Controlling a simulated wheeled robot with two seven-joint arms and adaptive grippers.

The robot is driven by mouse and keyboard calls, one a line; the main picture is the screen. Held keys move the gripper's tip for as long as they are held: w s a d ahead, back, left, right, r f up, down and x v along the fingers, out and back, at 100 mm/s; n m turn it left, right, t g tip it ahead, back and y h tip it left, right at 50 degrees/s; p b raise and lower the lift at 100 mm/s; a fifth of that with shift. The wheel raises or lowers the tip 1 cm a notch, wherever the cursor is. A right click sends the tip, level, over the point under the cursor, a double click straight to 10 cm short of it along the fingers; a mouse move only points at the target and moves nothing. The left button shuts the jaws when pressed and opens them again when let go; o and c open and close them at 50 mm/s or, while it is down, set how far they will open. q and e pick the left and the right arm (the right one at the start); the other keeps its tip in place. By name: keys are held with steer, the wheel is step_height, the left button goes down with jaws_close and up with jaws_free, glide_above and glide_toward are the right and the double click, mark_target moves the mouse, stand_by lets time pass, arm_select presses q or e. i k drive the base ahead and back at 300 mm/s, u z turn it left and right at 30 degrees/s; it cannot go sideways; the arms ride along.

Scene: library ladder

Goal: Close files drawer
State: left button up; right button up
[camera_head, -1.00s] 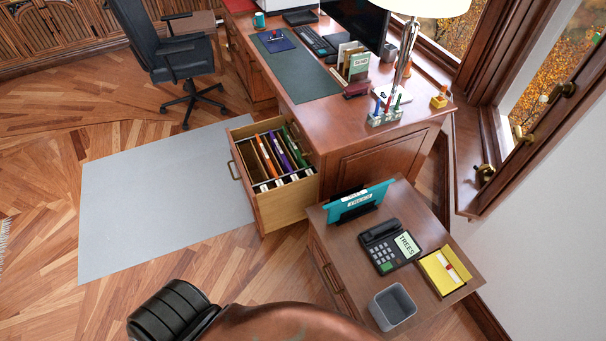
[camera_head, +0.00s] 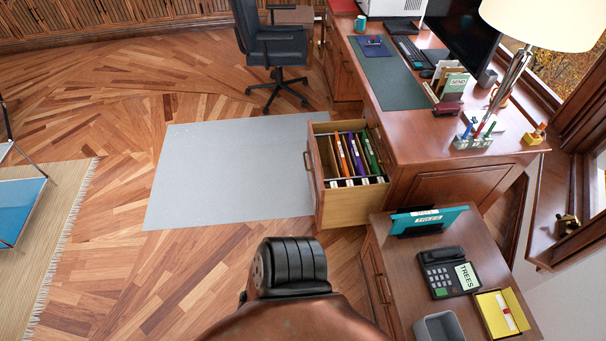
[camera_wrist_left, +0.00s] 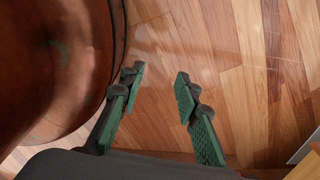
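The files drawer (camera_head: 352,207) is pulled open from the desk (camera_head: 460,187) in the head view. It holds several upright coloured folders, and its handle (camera_head: 308,170) is on the left-facing front. My left gripper (camera_wrist_left: 158,95) shows in the left wrist view, with its two green-padded fingers apart and nothing between them, above the wooden floor. In the head view neither gripper shows; a black and copper part of my own body is at the bottom centre, short of the drawer. My right gripper is not in view.
A low cabinet (camera_head: 405,275) with a phone (camera_head: 448,272), a teal file holder (camera_head: 428,219) and a yellow tray (camera_head: 507,313) stands right of and nearer than the drawer. A grey mat (camera_head: 230,175) lies left of it. An office chair (camera_head: 270,50) stands behind. Floor in front is clear.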

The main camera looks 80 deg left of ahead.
mark_target(341, 206)
steer(key=z, duration=0.15)
steer(key=k, duration=0.25)
steer(key=u, duration=2.65)
